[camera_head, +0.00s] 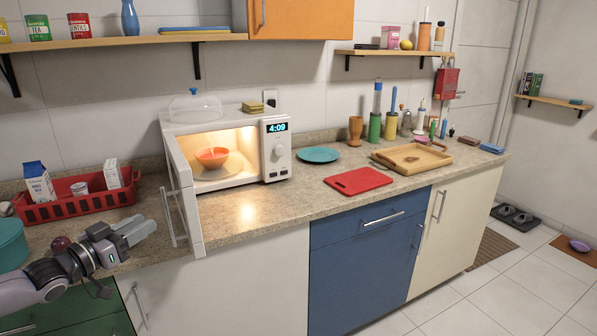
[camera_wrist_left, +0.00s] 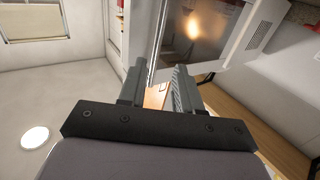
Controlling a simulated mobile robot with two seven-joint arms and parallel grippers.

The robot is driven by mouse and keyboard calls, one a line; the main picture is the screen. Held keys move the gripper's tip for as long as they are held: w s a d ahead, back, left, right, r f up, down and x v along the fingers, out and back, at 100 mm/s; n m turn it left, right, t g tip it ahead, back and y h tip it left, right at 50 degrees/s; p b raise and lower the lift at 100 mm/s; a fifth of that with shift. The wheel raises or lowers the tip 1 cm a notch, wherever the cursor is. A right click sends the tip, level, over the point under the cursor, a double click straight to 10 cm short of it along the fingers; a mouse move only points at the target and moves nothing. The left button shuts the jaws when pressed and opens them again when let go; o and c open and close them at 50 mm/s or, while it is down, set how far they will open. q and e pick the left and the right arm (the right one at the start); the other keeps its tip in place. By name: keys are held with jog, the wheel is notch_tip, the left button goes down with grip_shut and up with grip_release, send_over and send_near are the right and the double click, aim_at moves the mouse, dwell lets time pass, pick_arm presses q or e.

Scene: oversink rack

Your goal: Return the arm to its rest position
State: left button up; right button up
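My left gripper (camera_head: 148,227) is at the lower left in the head view, above the counter's front edge and just left of the open microwave door. It points toward the door's handle (camera_head: 174,216). In the left wrist view its two fingers (camera_wrist_left: 158,72) stand apart with nothing clearly gripped. The bright handle bar (camera_wrist_left: 158,40) shows in line with the gap between them; in the head view a small gap seems to separate it from the fingertips. My right gripper is not in view.
The white microwave (camera_head: 220,118) is open and lit, with an orange bowl (camera_head: 212,157) inside. Its door (camera_head: 187,205) juts past the counter edge. A red basket (camera_head: 75,207) and a teal container (camera_head: 10,245) stand near my left arm. A red board (camera_head: 358,181) lies right.

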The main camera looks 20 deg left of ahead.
pick_arm(q)
jog(key=s+d+f+g, duration=0.2)
jog(key=s+d+f, duration=0.25)
jog(key=f, duration=0.35)
jog(key=s+d+f+g, duration=0.1)
jog(key=s+d+f, duration=0.2)
jog(key=d+f, duration=0.3)
jog(key=s+d+f+g, duration=0.2)
jog(key=s+d+f, duration=0.2)
jog(key=f, duration=0.5)
jog(key=s+d+f+g, duration=0.1)
jog(key=s+d+f, duration=0.1)
jog(key=d, duration=0.7)
jog(key=s+d+f+m+g, duration=0.1)
jog(key=s+d+f, duration=0.2)
jog(key=d, duration=0.7)
jog(key=shift+s+d, duration=0.2)
jog(key=shift+s, duration=0.85)
